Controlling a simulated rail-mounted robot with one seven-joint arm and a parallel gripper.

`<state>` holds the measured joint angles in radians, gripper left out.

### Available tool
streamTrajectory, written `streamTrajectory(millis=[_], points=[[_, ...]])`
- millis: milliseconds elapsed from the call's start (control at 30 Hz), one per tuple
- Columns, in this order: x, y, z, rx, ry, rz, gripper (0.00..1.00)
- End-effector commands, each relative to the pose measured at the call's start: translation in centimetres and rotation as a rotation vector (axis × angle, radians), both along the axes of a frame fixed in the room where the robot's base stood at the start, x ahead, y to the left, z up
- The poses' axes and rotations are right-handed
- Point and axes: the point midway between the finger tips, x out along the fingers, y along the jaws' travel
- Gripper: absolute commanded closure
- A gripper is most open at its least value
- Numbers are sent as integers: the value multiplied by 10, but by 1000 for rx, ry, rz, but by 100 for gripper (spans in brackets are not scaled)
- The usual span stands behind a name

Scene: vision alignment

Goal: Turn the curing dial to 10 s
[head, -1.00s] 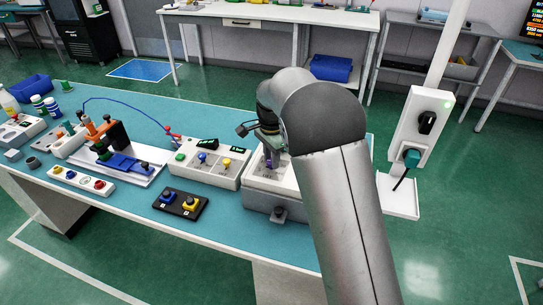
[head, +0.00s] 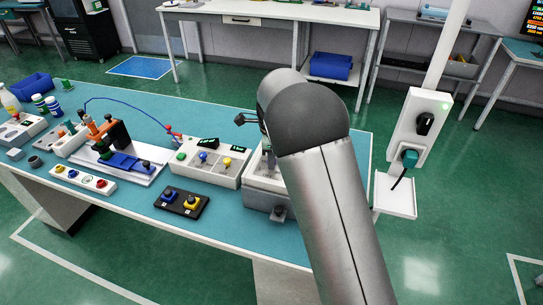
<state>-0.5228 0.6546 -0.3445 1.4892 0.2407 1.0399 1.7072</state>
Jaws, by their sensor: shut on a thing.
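The curing dial cannot be made out for sure. A pale grey box (head: 262,199) at the right end of the teal bench is partly covered by my arm, and any dial on its top is hidden. A small grey block with a dark round part (head: 279,212) sits at the front of this box. My arm reaches over the box.
Left of the box stands a white panel (head: 200,174) with green, blue and yellow knobs. A black pad (head: 181,203) with blue and yellow pieces lies in front. A post with a switch box (head: 420,125) stands right of the bench.

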Motion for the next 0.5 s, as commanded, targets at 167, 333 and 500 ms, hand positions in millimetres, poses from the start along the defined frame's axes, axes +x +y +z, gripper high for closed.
streamTrajectory(millis=[167,333,500], points=[[1,0,1,1,-2,-11,96],[1,0,1,1,-2,-11,96],[1,0,1,1,-2,-11,62]])
